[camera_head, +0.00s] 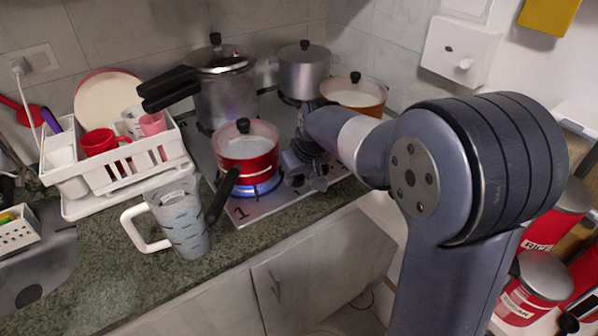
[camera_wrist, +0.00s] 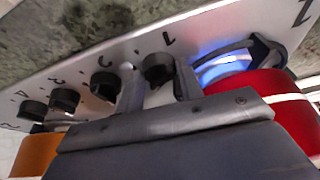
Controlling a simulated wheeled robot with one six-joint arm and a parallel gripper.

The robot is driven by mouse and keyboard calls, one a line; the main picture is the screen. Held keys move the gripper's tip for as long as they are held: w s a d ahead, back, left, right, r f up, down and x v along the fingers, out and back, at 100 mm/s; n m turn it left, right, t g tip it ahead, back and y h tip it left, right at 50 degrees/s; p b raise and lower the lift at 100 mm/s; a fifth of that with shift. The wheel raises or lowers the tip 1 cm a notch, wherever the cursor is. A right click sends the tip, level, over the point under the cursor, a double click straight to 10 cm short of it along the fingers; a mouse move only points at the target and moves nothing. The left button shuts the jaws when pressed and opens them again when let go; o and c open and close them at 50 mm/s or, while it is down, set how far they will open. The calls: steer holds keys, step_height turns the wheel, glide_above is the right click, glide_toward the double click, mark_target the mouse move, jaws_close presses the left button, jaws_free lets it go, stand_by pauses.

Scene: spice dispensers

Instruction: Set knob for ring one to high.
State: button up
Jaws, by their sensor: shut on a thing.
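The knob for ring one (camera_wrist: 158,68) is a round black knob on the silver hob panel, at the end of a row, beside a small printed 1. My gripper (camera_wrist: 158,88) has one finger on each side of this knob and is shut on it. In the head view my gripper (camera_head: 306,172) is low over the hob's right part, and the knob is hidden there. Ring one (camera_head: 260,187) burns with a blue flame under a red pot (camera_head: 247,155); the flame also shows in the wrist view (camera_wrist: 222,68). The knob's exact setting cannot be read.
Other black knobs (camera_wrist: 104,85) line the panel beside my finger. A pressure cooker (camera_head: 226,95), a steel pot (camera_head: 304,72) and an orange pot (camera_head: 355,95) stand behind. The red pot's black handle (camera_head: 222,196) points at the front edge, near a measuring jug (camera_head: 180,222).

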stand_by(0.3)
steer(key=o, duration=1)
steer(key=shift+r, duration=0.1)
steer(key=v, duration=1)
steer(key=shift+r, duration=0.35)
steer(key=shift+s, duration=0.1)
steer(key=x, duration=1.1)
steer(key=shift+d, duration=0.1)
